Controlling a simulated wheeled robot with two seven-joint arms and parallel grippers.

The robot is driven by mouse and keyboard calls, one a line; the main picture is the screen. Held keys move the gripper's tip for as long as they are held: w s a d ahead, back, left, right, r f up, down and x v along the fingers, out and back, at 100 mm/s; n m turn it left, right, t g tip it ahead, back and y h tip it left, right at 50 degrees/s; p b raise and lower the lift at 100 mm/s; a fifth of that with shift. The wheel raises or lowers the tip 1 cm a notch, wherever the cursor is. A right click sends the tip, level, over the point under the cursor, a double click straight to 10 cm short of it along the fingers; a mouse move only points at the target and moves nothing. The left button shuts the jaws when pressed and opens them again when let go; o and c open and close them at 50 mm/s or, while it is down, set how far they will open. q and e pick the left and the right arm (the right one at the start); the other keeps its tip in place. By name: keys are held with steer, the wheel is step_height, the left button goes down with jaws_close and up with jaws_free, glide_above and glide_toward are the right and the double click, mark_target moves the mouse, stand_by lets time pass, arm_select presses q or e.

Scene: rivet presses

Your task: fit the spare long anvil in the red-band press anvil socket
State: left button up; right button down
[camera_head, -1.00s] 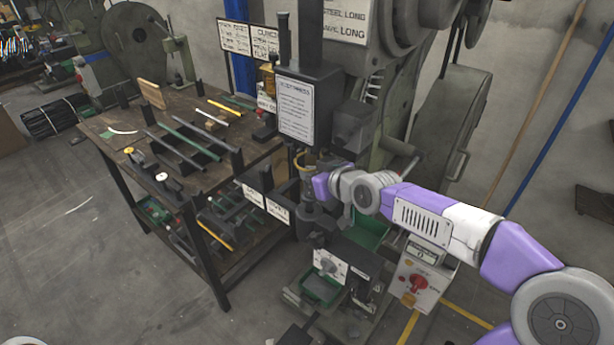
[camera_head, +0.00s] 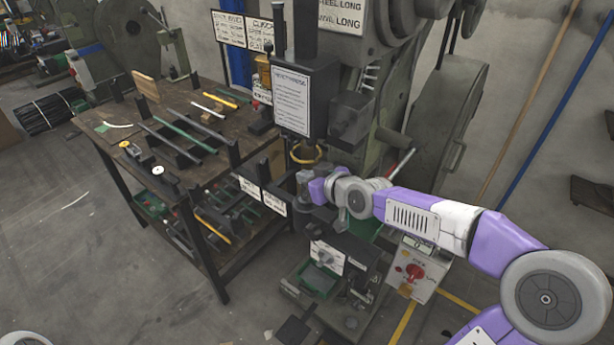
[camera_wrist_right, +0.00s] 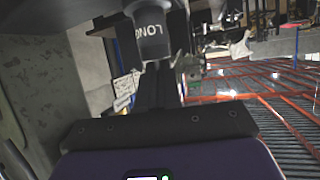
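A grey cylinder marked LONG (camera_wrist_right: 152,30), the long anvil by its label, shows at the top of the right wrist view. The dark fingers of my right gripper (camera_wrist_right: 158,85) reach up to it and appear shut on it; the grip itself is partly hidden. In the head view my right gripper (camera_head: 312,188) is inside the front press (camera_head: 310,75), below a yellow ring (camera_head: 305,155) on its upper part. I see no clear red band on this press. The anvil socket is hidden behind the gripper and lower press body. My left gripper is out of view.
A workbench (camera_head: 110,140) with rods and holders stands left of the press. A control box with a red knob (camera_head: 415,275) is at lower right. A small green tray (camera_head: 318,280) sits low in front. Open floor lies at left.

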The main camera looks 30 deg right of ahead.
steer(key=c, duration=1.2)
jaws_free()
steer(key=shift+c, duration=0.2)
steer(key=shift+s+d+r+p, duration=0.1)
steer(key=shift+s+r+p, duration=0.2)
steer(key=shift+s+p, duration=0.25)
steer(key=p+v, duration=0.3)
steer(key=v, duration=0.3)
steer(key=shift+s, duration=0.15)
